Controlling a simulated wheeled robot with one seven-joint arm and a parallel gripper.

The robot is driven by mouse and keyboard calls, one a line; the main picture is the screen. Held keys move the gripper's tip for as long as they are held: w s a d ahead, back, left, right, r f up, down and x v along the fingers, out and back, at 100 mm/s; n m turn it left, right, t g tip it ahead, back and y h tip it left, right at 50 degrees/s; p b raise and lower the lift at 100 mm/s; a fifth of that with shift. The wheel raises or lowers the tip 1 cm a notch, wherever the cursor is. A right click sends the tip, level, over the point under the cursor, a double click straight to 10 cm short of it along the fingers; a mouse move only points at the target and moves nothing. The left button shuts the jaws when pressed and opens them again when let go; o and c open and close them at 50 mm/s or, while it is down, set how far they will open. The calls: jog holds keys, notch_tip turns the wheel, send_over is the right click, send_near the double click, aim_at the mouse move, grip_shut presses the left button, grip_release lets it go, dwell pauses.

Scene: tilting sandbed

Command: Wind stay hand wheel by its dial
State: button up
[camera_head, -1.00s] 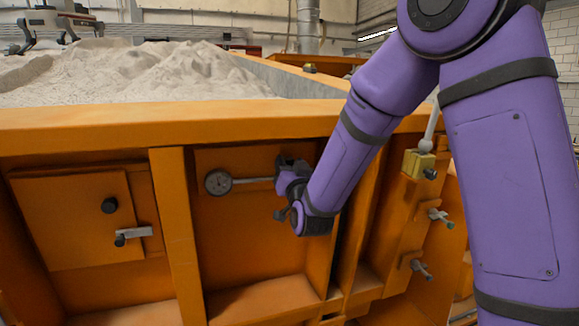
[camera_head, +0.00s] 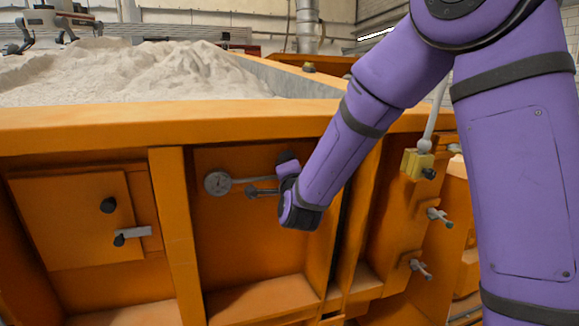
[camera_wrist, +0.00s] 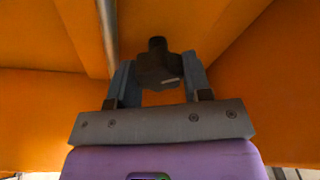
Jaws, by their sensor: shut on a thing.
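The round pale dial (camera_head: 217,183) sits on the orange side panel at the left end of a thin horizontal rod. A hand wheel is at the rod's right end, mostly hidden behind my gripper (camera_head: 282,188) in the head view. A short arm with a round dark end (camera_head: 252,192) sticks out left from there, just under the rod. In the wrist view, my gripper (camera_wrist: 159,82) is shut on the dark hand wheel hub (camera_wrist: 158,66), one finger on each side. The dial's needle is too small to read.
An orange upright rib (camera_head: 178,230) stands left of the dial panel, and a hatch (camera_head: 75,220) with a black knob lies beyond it. Yellow block (camera_head: 417,164) and small clamps (camera_head: 437,216) are at the right. The sandbed's orange rim (camera_head: 150,122) runs above.

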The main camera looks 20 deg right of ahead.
jog(key=m+g, duration=0.1)
jog(key=m, duration=0.4)
jog(key=shift+f+m, duration=0.15)
jog(key=shift+m, duration=0.15)
jog(key=shift+g, duration=0.3)
jog(key=o, duration=0.9)
jog(key=shift+s+f, duration=0.1)
